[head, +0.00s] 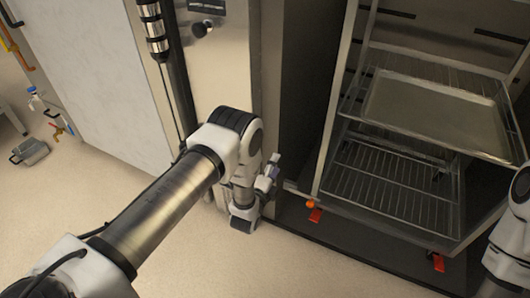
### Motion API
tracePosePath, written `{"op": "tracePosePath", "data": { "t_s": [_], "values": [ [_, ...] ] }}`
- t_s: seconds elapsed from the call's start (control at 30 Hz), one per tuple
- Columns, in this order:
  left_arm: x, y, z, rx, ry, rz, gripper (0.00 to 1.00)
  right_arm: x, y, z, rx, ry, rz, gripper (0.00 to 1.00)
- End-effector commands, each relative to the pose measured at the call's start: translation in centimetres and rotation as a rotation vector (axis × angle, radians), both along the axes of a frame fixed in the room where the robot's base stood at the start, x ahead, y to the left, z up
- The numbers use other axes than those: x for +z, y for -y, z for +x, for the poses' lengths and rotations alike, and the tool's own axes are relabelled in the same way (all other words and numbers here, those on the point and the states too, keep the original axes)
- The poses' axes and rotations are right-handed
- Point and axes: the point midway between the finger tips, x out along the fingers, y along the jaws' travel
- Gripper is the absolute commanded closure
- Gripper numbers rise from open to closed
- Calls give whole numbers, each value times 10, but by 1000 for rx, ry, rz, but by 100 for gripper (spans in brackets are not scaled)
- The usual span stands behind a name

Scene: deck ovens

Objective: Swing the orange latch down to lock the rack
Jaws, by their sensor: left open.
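The rack (330,120) is an open metal frame with wire shelves, standing in a dark bay at the right. At its lower left corner is a small round orange piece (311,204), with a red-orange tab (315,215) just below it. A second red-orange tab (438,262) hangs at the lower front right. I cannot tell for sure which of these is the latch. My left gripper (272,172) is open, small in view, left of the rack's lower corner and apart from the orange piece. My right arm shows at the right edge; its gripper is out of view.
A metal tray (435,112) lies on an upper shelf, above a lower wire shelf (390,190). A steel panel (215,60) with a dark knob stands behind my left arm. A grey dustpan-like object (30,151) lies far left. The floor in front is clear.

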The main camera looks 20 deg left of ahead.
Motion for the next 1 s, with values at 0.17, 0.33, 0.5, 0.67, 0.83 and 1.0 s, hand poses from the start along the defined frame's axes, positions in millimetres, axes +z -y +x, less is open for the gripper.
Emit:
{"op": "tracePosePath", "data": {
  "t_s": [0.17, 0.33, 0.5, 0.67, 0.83, 1.0],
  "values": [
    [30, -4, -4, 5, -27, -1, 42, 29, 0, 0, 0, 0, 0, 60],
    [31, -5, -6, 6, -36, -2, 42, 31, 0, 0, 0, 0, 0, 60],
    [30, -5, -6, 6, -35, -1, 42, 30, 0, 0, 0, 0, 0, 60],
    [30, -5, -6, 6, -35, -1, 42, 30, 0, 0, 0, 0, 0, 60],
    [40, -6, 0, 9, -19, -1, 42, 30, 0, 0, 1, -1, 0, 60],
    [24, -24, -50, 47, -256, -76, 42, 30, 0, 0, 1, 0, 0, 60]
  ]
}}
